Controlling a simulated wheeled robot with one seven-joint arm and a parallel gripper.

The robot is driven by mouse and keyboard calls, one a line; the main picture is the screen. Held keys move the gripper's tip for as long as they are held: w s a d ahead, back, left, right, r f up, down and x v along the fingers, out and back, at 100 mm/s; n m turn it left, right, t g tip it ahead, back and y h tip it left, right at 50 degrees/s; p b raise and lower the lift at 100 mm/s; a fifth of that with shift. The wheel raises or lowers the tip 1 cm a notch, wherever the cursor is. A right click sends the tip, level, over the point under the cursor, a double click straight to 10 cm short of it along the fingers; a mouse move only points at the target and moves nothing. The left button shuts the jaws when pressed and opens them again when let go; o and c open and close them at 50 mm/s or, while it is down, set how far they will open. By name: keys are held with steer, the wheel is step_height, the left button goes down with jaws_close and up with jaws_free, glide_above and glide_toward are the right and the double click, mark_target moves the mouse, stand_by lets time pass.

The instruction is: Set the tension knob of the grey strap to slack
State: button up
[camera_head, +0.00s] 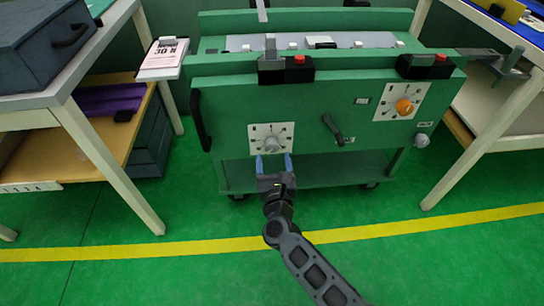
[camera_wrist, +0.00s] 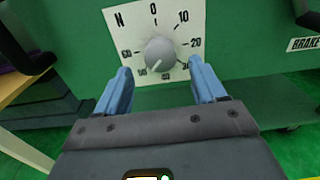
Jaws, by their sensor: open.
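A grey round knob (camera_head: 271,144) sits on a white dial plate (camera_head: 284,132) at the lower left of the green cart's front panel. An orange knob (camera_head: 404,106) sits on another dial plate (camera_head: 384,112) at right.
Two dark blocks with red buttons, left (camera_head: 272,73) and right (camera_head: 413,68), sit on the cart's top edge. A dark lever (camera_head: 333,130) and pale round knob (camera_head: 422,141) project from the panel. Tables flank the cart; green floor is open in front.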

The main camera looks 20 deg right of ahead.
mark_target(272, 150)
steer(key=shift+b+x, duration=0.35)
steer(key=shift+x, duration=1.2)
steer(key=c, duration=1.1)
